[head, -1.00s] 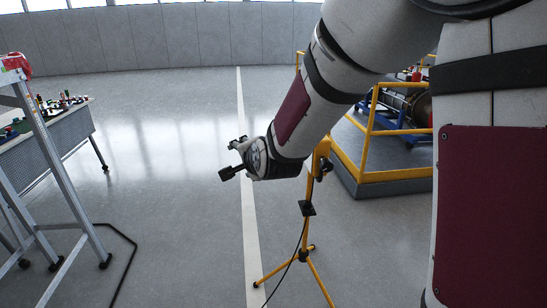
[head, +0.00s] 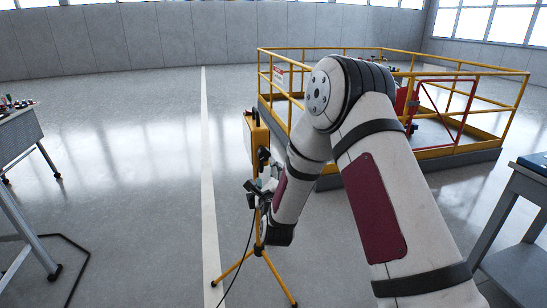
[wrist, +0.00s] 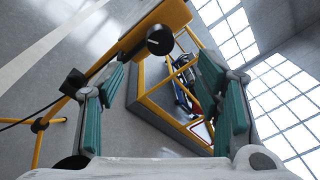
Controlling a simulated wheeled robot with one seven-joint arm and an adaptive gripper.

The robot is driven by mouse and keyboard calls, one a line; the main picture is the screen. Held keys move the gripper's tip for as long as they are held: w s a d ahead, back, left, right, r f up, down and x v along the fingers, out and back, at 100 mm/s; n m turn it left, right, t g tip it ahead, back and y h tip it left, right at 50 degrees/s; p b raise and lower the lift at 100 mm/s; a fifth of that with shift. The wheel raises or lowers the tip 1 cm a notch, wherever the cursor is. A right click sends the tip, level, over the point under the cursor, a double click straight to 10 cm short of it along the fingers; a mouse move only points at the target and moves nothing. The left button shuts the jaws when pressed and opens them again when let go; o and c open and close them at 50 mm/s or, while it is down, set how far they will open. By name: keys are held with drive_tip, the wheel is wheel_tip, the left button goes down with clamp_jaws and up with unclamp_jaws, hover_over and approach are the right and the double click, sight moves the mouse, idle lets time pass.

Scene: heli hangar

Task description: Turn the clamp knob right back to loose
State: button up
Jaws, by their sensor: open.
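The clamp knob is a black round knob (wrist: 160,40) on a yellow post of the tripod stand; in the head view it shows as a dark knob (head: 264,155) on the stand's side. The yellow tripod stand (head: 256,135) is upright on the floor, with a cable running down from it. My gripper (wrist: 168,72), with teal finger pads, is open and empty. In the wrist view the knob lies beyond the fingertips, between them and toward the top, apart from both. In the head view my gripper (head: 260,188) is just below the knob, partly hidden by my arm.
A yellow-railed platform (head: 390,95) stands behind the tripod. A grey table (head: 525,200) is at the right edge and a workbench (head: 22,138) at the left. The floor left of the tripod is clear along a white line (head: 208,190).

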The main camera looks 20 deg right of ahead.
sight(264, 156)
drive_tip(key=w, duration=0.4)
drive_tip(key=w+d, duration=0.1)
drive_tip(key=w, duration=0.3)
drive_tip(key=w+b, duration=0.1)
drive_tip(key=w, duration=0.4)
drive_tip(key=shift+d, duration=0.4)
drive_tip(key=c, duration=1.2)
